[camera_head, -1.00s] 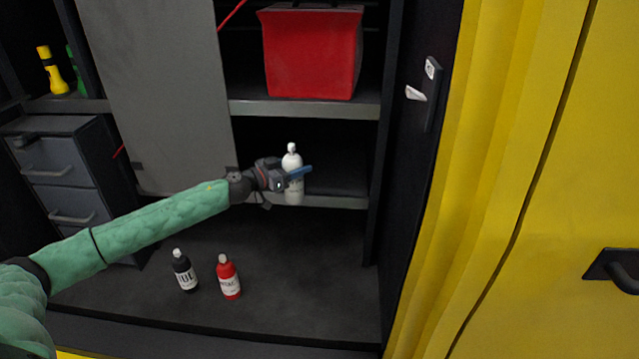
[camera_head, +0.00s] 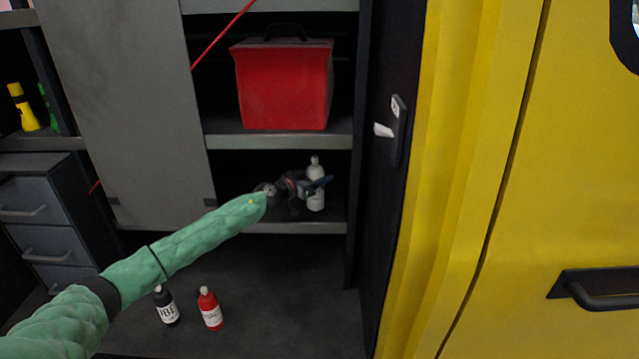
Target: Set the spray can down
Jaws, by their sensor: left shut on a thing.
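The white spray can (camera_head: 316,201) is upright at the lower shelf, in the opening below the red box. My left gripper (camera_head: 316,185) is shut on the can from the left, its fingers across the can's upper body. The can's base is close to the shelf surface; I cannot tell whether it touches. My right gripper is not in view.
The lower shelf (camera_head: 275,227) has a raised front edge. A red box (camera_head: 284,88) stands on the shelf above. A black bottle (camera_head: 166,308) and a red bottle (camera_head: 210,311) stand on the floor below. A grey panel (camera_head: 125,110) is at left, a dark upright at right.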

